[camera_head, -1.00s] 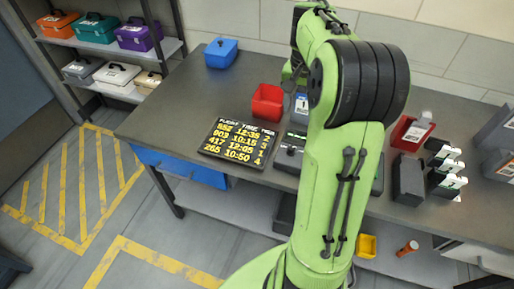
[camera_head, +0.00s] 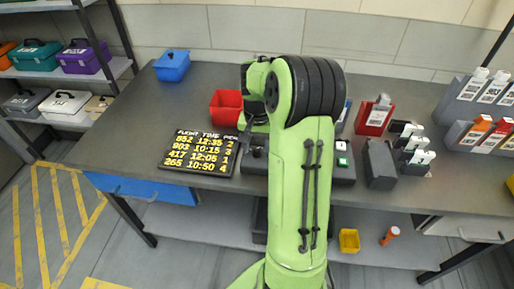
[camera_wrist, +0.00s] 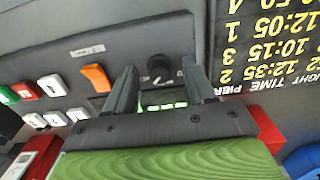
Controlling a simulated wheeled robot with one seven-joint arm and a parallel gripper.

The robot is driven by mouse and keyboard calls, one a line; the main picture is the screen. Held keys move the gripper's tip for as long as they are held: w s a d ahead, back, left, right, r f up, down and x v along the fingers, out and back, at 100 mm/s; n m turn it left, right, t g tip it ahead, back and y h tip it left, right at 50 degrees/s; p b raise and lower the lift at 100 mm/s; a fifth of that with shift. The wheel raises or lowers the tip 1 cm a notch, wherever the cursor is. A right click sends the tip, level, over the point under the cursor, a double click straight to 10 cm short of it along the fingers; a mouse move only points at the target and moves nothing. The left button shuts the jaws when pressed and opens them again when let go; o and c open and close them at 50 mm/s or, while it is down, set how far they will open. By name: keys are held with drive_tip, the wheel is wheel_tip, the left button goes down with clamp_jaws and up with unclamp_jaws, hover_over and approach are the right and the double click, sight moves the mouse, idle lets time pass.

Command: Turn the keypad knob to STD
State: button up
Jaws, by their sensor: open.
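The keypad is a dark panel, partly hidden behind my arm in the head view, where its right end (camera_head: 343,172) shows. In the wrist view, the panel (camera_wrist: 70,55) bears a black round knob (camera_wrist: 160,68) with white marks beside it. I cannot read the marks, so the knob's setting is unclear. My gripper (camera_wrist: 161,78) is open, with one finger on each side of the knob in the picture. I cannot tell whether the fingers touch it. A lit green display (camera_wrist: 163,106) shows between the fingers.
An orange switch (camera_wrist: 96,77) and several white buttons sit left of the fingers. A flight board (camera_head: 200,153) lies left of the keypad, with a red bin (camera_head: 226,107) behind it. A grey holder (camera_head: 379,165) stands to the right.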

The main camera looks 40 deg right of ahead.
clamp_jaws()
drive_tip(key=shift+r, duration=0.1)
idle(0.3)
drive_tip(key=n+p, duration=0.2)
drive_tip(key=n, duration=0.1)
drive_tip(key=n+p, duration=0.2)
drive_tip(key=n, duration=0.3)
drive_tip(key=n+p, duration=0.1)
drive_tip(key=n, duration=0.8)
drive_tip(key=shift+n, duration=0.4)
